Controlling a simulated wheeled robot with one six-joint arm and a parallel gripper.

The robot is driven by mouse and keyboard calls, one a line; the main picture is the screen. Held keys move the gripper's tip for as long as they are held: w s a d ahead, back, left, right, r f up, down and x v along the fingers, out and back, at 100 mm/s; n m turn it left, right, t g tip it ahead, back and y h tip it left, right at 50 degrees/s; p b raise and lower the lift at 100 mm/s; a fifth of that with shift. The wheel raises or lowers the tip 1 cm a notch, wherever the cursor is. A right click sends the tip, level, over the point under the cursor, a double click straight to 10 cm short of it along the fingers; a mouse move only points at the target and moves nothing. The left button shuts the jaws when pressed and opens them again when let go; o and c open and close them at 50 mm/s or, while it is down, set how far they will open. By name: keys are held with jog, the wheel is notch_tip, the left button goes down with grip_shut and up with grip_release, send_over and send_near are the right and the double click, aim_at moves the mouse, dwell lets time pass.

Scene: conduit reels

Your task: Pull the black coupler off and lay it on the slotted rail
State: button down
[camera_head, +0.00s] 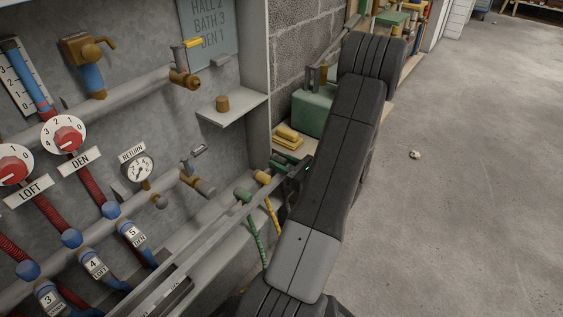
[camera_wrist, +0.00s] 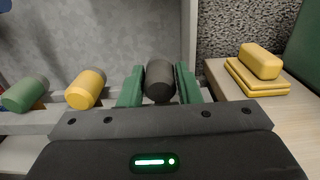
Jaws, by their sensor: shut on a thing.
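My gripper (camera_wrist: 160,80) has green fingers shut on the black coupler (camera_wrist: 160,88), one on each side of it in the wrist view. In the head view my gripper (camera_head: 288,168) is at the far end of the slotted rail (camera_head: 208,244), and my arm and fingers mostly hide the coupler. The coupler is in line with the rail; whether it rests in a slot or is just above it, I cannot tell. A yellow coupler (camera_head: 263,177) and a green coupler (camera_head: 243,194) sit on the rail to the left, each with a hose hanging below.
Yellow blocks (camera_wrist: 258,75) are stacked on a wooden top to the right of my gripper. A green case (camera_head: 311,112) stands behind them. A small shelf (camera_head: 232,110) juts from the panel, with pipes, dials and valves to its left. The floor at right is mostly clear.

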jog(key=shift+f, duration=0.2)
dwell(0.6)
jog(key=c, duration=0.7)
grip_release()
jog(key=shift+o, duration=0.2)
jog(key=shift+d, duration=0.1)
jog(key=v, duration=0.7)
dwell(0.3)
jog(key=shift+x, duration=2.95)
jog(key=shift+s, duration=0.1)
